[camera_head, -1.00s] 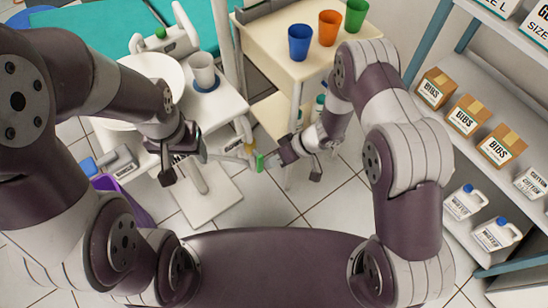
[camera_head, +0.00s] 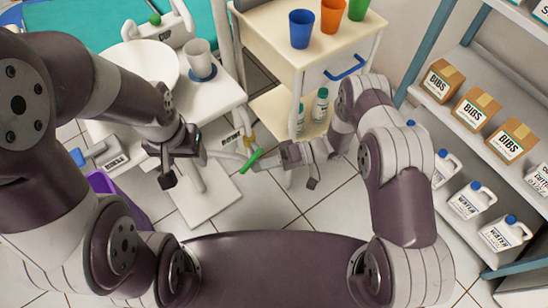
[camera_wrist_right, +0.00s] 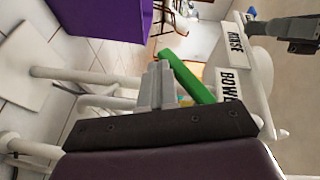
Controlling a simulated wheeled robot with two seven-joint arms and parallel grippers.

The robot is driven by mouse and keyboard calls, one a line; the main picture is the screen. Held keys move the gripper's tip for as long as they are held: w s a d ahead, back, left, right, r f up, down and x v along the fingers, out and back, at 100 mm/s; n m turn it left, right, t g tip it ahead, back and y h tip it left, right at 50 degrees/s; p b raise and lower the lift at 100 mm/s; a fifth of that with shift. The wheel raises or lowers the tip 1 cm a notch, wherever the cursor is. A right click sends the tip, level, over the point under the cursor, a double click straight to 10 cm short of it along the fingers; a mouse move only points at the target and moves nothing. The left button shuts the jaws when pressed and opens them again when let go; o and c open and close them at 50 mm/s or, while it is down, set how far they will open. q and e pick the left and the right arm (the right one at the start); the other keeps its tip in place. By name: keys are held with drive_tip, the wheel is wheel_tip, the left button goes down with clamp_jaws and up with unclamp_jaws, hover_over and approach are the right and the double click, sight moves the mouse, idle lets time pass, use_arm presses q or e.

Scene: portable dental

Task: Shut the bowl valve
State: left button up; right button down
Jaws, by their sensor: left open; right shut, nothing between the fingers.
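The green lever (camera_head: 252,160) is beneath the bowl unit, slanting up to the right in the head view. In the right wrist view the green lever (camera_wrist_right: 190,78) runs diagonally just beyond my fingers, close to the BOWL label (camera_wrist_right: 232,84). My right gripper (camera_head: 268,163) is shut and empty at the lever's right side; it seems to touch it, but the exact contact is hidden. In the wrist view its closed fingers (camera_wrist_right: 155,86) lie along the lever. My left gripper (camera_head: 185,171) is open and empty, left of the lever below the bowl.
A RINSE label (camera_wrist_right: 236,38) is beside the BOWL one. The white bowl (camera_head: 141,64) and a cup (camera_head: 200,57) stand above. A cream cart (camera_head: 315,65) with coloured cups is behind. A purple bin (camera_head: 103,183) is left. Shelves of boxes stand right; floor between is clear.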

drive_tip(key=shift+s+a+f+m+y+b, duration=0.1)
drive_tip(key=shift+s+a+m+y+b, duration=0.25)
drive_tip(key=shift+y, duration=0.45)
use_arm(q)
drive_tip(key=shift+f, duration=0.45)
use_arm(e)
drive_tip(key=shift+s+a+r, duration=0.4)
drive_tip(key=shift+a+r, duration=0.25)
drive_tip(key=shift+a, duration=0.05)
use_arm(q)
drive_tip(key=shift+r+p, duration=0.1)
drive_tip(key=shift+p, duration=0.25)
use_arm(e)
drive_tip(key=shift+s+a+r, duration=0.15)
idle(0.4)
use_arm(q)
drive_tip(key=shift+r+p, duration=0.35)
use_arm(e)
approach(244, 171)
drive_tip(key=v, duration=0.4)
drive_tip(key=shift+w+d, duration=0.3)
drive_tip(key=shift+d, duration=0.05)
drive_tip(key=shift+d+r, duration=0.1)
